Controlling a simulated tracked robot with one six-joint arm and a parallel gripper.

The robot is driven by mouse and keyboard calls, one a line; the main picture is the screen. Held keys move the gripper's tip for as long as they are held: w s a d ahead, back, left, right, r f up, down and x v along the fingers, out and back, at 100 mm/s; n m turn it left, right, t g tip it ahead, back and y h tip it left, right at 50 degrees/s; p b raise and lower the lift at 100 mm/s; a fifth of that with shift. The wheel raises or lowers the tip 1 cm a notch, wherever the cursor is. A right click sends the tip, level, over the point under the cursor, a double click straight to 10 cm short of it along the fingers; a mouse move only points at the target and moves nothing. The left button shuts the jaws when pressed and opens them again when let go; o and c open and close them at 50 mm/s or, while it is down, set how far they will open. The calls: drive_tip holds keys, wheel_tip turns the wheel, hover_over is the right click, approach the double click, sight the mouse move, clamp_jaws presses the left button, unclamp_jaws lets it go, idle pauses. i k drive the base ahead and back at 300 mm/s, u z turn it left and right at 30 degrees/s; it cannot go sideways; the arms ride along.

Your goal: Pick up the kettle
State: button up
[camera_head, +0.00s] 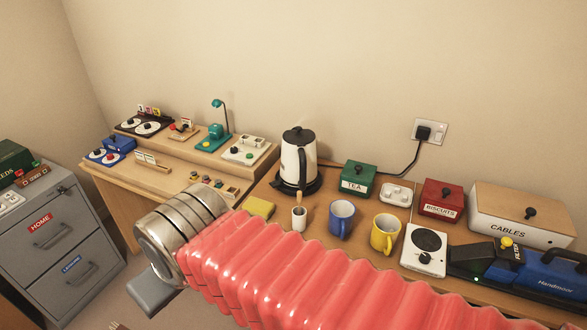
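The kettle (292,164) is white with a black lid and a black handle on its right side. It stands upright on a black round base (296,184) on the wooden desk, against the wall. My pink ribbed arm crosses the lower part of the view, ending in a metal collar in front of the desk, to the lower left of the kettle. A grey flat piece (152,291) below the collar may be part of my gripper; its fingertips cannot be made out. Nothing is seen touching the kettle.
In front of the kettle are a yellow sponge (258,207), a small white pot (299,217), a blue mug (341,219) and a yellow mug (385,234). A green TEA box (358,179) stands to its right. A grey drawer cabinet (60,244) is at the left.

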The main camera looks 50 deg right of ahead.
sight(298, 169)
drive_tip(key=i, duration=0.95)
drive_tip(key=z, duration=0.05)
